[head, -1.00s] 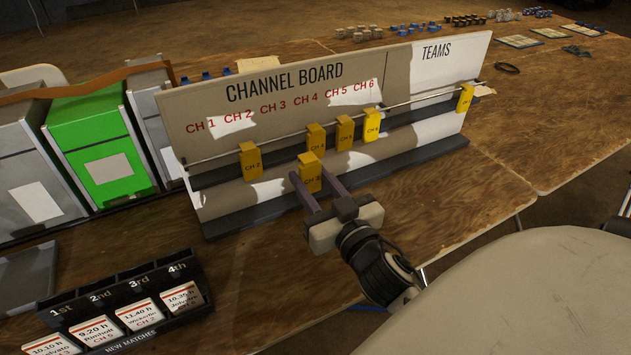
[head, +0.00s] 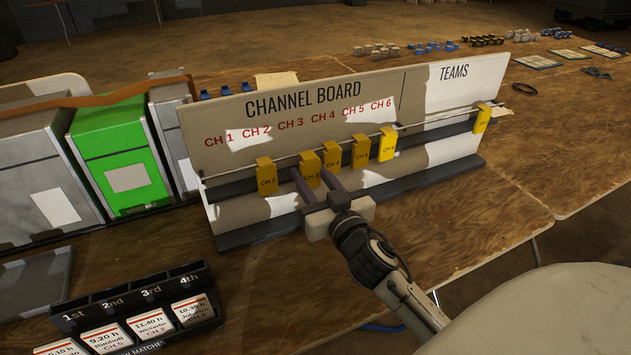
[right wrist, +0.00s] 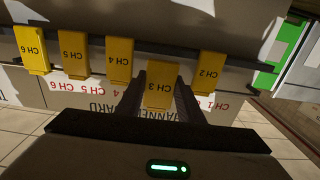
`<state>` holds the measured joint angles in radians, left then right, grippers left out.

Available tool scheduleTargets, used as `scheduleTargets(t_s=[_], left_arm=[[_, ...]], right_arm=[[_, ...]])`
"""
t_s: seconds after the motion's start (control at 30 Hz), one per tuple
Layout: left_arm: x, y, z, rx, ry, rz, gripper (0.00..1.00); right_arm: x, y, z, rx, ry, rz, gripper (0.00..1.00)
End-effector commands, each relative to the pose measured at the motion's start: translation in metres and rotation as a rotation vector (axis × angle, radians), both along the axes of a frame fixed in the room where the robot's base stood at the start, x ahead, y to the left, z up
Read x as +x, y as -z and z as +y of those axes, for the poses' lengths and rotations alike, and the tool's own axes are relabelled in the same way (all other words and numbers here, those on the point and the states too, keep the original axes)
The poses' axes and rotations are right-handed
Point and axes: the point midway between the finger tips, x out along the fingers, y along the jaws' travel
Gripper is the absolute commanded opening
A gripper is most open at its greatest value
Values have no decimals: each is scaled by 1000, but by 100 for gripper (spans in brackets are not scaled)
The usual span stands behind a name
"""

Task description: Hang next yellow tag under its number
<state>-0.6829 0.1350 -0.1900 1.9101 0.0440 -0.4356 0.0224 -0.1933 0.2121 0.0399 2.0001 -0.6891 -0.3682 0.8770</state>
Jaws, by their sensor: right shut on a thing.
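The CHANNEL BOARD (head: 230,130) carries red numbers CH 1 to CH 6 above a thin rail (head: 440,95). The CH 3 yellow tag (head: 309,164) is between the fingers of my right gripper (head: 311,178), which is shut on it; it also shows in the right wrist view (right wrist: 159,88). Its top is level with the rail; I cannot tell whether it is hooked on. CH 2 (head: 267,178), CH 4 (head: 333,157), CH 5 (head: 361,152) and CH 6 (head: 388,145) tags hang on the rail. Another yellow tag (head: 483,118) hangs under TEAMS, its label unclear. My left gripper is not in view.
Dark ledges (head: 450,168) run along the board's foot. A green box (head: 117,160) and grey boxes (head: 40,185) stand left. A black card holder (head: 135,298) with match cards is at the front left.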

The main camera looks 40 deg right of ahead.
Motion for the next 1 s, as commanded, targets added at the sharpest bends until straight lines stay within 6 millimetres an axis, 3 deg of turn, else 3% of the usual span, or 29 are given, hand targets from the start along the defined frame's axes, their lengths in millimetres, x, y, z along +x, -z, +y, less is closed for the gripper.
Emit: scheduleTargets(t_s=[0.6,1.0], left_arm=[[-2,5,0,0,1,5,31],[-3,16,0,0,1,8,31]], right_arm=[[41,0,-10,-1,0,-1,14],[40,13,-10,1,1,0,14]])
